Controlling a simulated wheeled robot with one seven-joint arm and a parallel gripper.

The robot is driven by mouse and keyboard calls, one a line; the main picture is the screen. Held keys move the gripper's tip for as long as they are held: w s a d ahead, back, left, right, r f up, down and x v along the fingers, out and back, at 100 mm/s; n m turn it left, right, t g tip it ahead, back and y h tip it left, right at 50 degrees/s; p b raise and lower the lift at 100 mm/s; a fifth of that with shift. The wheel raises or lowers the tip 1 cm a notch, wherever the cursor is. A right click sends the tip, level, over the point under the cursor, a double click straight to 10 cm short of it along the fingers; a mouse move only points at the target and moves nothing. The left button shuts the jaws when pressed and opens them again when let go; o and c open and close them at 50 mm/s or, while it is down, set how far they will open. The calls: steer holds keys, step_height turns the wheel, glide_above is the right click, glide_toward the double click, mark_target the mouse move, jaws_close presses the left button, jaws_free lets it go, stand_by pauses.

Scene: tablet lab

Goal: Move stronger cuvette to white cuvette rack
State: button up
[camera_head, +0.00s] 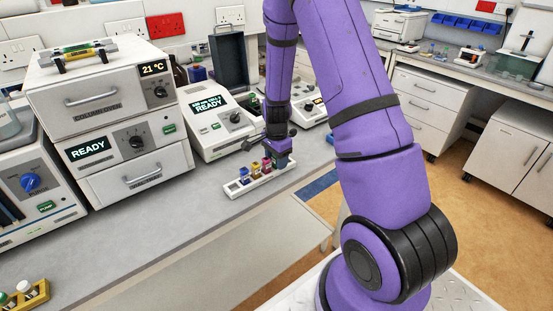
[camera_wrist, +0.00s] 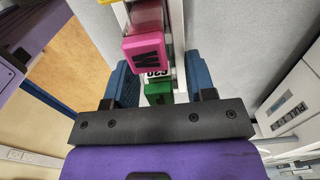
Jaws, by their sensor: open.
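The white cuvette rack (camera_head: 258,187) stands on the bench near its front edge and holds a row of cuvettes. The pink cap (camera_wrist: 146,46) lies just beyond. Finger contact is unclear. Nothing seen marks which cuvette is stronger.
An instrument reading READY (camera_head: 215,122) stands behind the rack. A column oven (camera_head: 95,90) stands to the left. A yellow holder with vials (camera_head: 25,296) sits at the lower left. The grey bench (camera_head: 160,212) is clear left of the rack.

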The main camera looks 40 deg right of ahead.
steer(key=shift+r, duration=0.15)
step_height(320, 180, up, 11)
steer(key=shift+f, duration=0.2)
steer(key=s+a+r+n+t, duration=0.1)
steer(key=s+a+r+n, duration=0.35)
steer(key=r, duration=0.45)
steer(key=s+a+r+n+t, duration=0.2)
steer(key=s+a+r+n, duration=0.3)
steer(key=r, duration=0.5)
steer(key=s+a+r+n+t, duration=0.1)
steer(key=s+a+r+n, duration=0.1)
steer(key=s, duration=0.6)
steer(key=s+a+r+n+t, duration=0.1)
steer(key=s+r+n, duration=0.3)
steer(key=s, duration=0.5)
steer(key=shift+a+r+n, duration=0.3)
steer(key=shift+a+n, duration=0.05)
steer(key=shift+n, duration=0.7)
